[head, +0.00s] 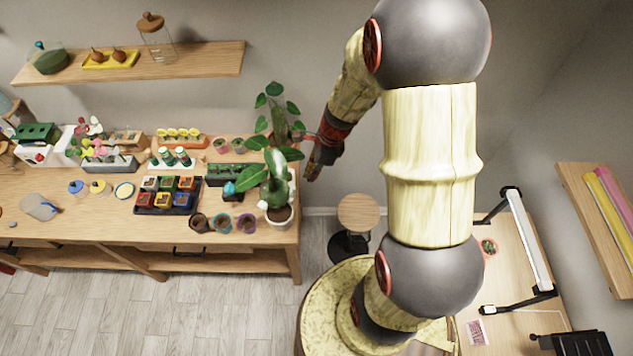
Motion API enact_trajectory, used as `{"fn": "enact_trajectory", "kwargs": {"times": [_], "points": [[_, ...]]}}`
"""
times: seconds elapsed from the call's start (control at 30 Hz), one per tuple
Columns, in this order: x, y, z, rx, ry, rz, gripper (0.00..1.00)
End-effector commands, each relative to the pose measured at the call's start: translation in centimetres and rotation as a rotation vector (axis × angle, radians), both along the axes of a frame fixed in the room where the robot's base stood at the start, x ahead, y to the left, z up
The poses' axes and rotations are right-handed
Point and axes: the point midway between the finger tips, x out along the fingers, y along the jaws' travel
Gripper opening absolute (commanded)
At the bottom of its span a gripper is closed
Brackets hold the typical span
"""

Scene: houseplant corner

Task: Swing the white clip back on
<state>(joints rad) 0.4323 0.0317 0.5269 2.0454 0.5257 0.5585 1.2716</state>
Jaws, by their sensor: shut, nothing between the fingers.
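A tall plant (278,186) with broad green leaves stands in a white pot (279,216) at the right end of the long wooden bench. A small whitish patch (291,175) shows among its leaves at the stem. It is too small to tell whether this is the white clip, or whether it is open or closed. My gripper (311,176) is shut and empty, just right of the plant's upper leaves. It looks apart from the whitish patch, but the depth between them is hard to judge.
A tray of coloured pots (167,208) and several small pots (222,223) stand left of the plant. A green planter (231,171) is behind. A round stool (358,212) stands right of the bench. A side table (510,262) with a white lamp is at right.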

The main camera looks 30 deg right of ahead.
Motion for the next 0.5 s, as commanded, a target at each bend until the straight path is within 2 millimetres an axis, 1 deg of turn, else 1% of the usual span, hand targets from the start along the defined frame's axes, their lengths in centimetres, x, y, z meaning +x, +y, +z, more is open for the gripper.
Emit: {"fn": "enact_trajectory", "kwargs": {"times": [0.03, 0.2, 0.33, 0.5], "points": [[0.3, 0.3, 1.0, -0.002, -0.004, 0.002, 0.0], [0.6, 0.9, 3.1, -0.001, -0.002, 0.0, 0.0], [0.7, 1.1, 3.8, 0.0, 0.0, 0.0, 0.0], [0.8, 1.2, 4.1, 0.0, 0.0, -0.002, 0.0]]}}
